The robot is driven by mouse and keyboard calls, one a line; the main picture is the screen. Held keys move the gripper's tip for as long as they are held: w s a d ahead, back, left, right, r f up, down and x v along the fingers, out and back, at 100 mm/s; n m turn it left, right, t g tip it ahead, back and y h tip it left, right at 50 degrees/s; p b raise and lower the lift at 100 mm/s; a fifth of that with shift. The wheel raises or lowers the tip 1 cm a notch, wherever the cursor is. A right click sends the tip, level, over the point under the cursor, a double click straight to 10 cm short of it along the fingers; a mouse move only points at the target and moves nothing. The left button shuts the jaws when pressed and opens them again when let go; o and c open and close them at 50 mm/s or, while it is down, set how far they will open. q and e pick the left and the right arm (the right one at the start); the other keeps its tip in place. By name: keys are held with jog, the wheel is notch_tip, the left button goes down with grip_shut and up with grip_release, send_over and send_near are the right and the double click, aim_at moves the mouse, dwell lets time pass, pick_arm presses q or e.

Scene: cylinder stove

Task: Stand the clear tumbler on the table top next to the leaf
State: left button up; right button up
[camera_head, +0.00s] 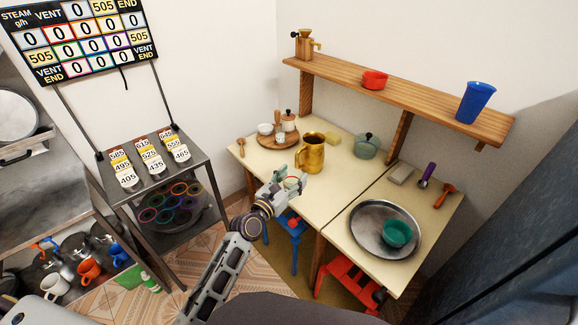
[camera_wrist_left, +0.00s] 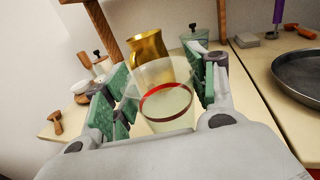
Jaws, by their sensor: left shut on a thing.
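The clear tumbler (camera_wrist_left: 166,80), with a red band, is between the green-padded fingers of my left gripper (camera_wrist_left: 160,92) in the left wrist view. The gripper is shut on it. In the head view my left gripper (camera_head: 290,186) holds the tumbler (camera_head: 292,181) at the front edge of the cream table top (camera_head: 330,200); the height of its base above the top is unclear. The leaf (camera_head: 427,205) adjoins the table top on the right, across a dark seam. My right gripper is in neither view.
A brass jug (camera_head: 311,153) stands just behind the tumbler. The leaf bears a metal tray (camera_head: 361,233) with a teal bowl (camera_head: 398,233). Bare table top lies beside the seam.

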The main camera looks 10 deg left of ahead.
aim_at(300, 173)
pick_arm(q)
jog(key=w+d+h+b, duration=0.1)
jog(key=w+d+m+g+h+b, duration=0.1)
jog(key=b, duration=0.1)
jog(key=shift+w+d+r+m, duration=0.2)
jog(key=shift+w+r+m, duration=0.1)
jog(key=shift+w+r, duration=0.1)
jog(key=d+r+m+g+h+b, duration=0.5)
jog(key=d+g+h+b, duration=0.1)
jog(key=d+b, duration=0.3)
jog(key=shift+w+m+h+b, duration=0.4)
jog(key=shift+w+b, duration=0.05)
jog(key=shift+b, duration=0.2)
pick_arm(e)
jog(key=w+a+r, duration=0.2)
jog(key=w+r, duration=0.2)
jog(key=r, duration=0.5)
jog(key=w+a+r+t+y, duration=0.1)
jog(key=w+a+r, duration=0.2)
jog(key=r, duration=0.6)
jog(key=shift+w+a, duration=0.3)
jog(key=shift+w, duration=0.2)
pick_arm(q)
jog(key=shift+r, duration=0.15)
